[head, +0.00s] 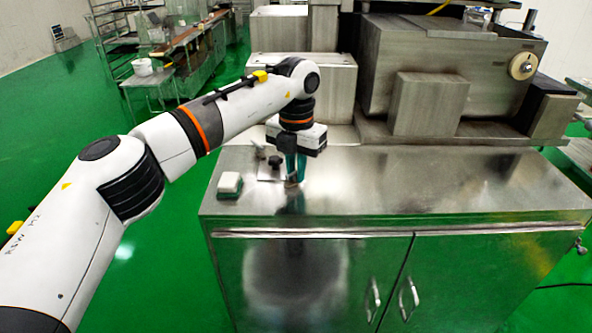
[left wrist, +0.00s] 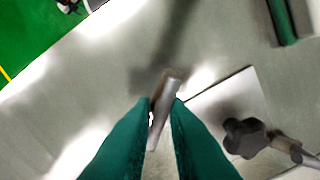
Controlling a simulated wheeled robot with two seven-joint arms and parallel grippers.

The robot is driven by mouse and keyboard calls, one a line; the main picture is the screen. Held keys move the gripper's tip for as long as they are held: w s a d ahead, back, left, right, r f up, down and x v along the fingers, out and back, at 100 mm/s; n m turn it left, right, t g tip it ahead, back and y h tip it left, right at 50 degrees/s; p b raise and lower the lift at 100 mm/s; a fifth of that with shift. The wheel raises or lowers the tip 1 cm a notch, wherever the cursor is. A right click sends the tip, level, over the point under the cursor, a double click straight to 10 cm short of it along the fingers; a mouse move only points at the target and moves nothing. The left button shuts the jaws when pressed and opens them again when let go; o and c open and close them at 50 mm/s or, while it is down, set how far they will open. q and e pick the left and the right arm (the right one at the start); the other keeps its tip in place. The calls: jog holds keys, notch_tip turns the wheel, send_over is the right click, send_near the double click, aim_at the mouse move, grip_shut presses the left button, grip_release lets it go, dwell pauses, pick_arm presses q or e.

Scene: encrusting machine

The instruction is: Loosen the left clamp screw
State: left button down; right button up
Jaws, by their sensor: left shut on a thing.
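My left gripper (head: 292,180) has two teal fingers and reaches down to the steel tabletop. In the left wrist view, the left gripper (left wrist: 162,100) is shut on a slim metal rod (left wrist: 166,90), which stands tilted between the fingertips. I cannot tell whether this rod is part of the left clamp screw. A black lobed knob (left wrist: 244,137) sits beside the fingers, apart from them, over a pale square plate (left wrist: 225,98). The knob (head: 275,162) shows left of the gripper in the head view. My right gripper is not in view.
A white block on a green base (head: 230,185) stands near the cabinet's left front edge. The steel machine (head: 440,75) rises behind the tabletop (head: 420,185), whose right side is clear. A small upright part (head: 259,150) stands behind the knob.

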pick_arm(q)
jog(key=shift+r+n, duration=0.1)
jog(key=shift+n, duration=0.3)
jog(key=c, duration=1.5)
grip_release()
jog(key=shift+r, duration=0.35)
notch_tip(320, 180, up, 11)
jog(key=shift+r+b, duration=0.15)
jog(key=shift+b, duration=0.45)
